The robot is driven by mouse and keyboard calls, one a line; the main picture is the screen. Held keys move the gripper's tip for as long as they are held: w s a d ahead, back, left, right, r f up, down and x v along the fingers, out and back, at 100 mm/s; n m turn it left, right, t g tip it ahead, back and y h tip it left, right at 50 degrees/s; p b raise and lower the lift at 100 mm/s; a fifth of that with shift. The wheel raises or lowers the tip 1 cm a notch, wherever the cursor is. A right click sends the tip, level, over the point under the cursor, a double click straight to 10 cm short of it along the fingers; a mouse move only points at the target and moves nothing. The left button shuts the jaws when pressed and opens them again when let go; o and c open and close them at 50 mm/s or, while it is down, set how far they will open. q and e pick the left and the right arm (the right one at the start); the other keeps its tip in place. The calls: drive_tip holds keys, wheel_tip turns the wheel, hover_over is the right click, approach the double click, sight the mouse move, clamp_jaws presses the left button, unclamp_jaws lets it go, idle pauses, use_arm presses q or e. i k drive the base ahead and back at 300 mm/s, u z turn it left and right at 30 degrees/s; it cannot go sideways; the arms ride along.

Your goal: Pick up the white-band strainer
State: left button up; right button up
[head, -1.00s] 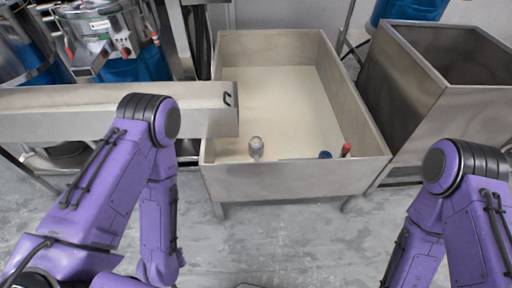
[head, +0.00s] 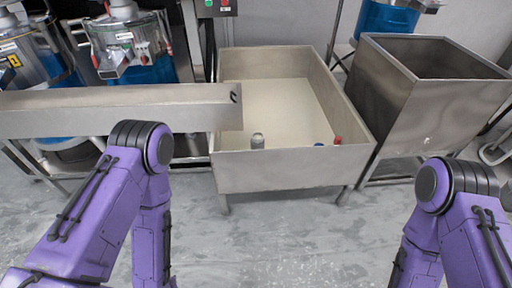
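I cannot make out a white-band strainer for certain in the head view. A small grey, rounded item (head: 257,141) stands inside the front wall of the low metal bin (head: 290,172). A small blue item (head: 319,145) and a small red item (head: 337,140) show at the same front edge, to its right. Their lower parts are hidden by the bin wall. Only my purple arm links show, at the lower left and lower right. Both grippers are out of the picture.
A long metal trough (head: 110,110) crosses the left side, ending at the bin. A tall square metal hopper (head: 425,95) stands at the right. Grinders with blue drums (head: 145,72) stand behind the trough. The grey floor (head: 300,240) before the bin is clear.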

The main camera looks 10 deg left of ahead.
sight(258, 138)
drive_tip(key=u, duration=0.15)
drive_tip(key=i, duration=1.05)
drive_tip(key=z, duration=0.15)
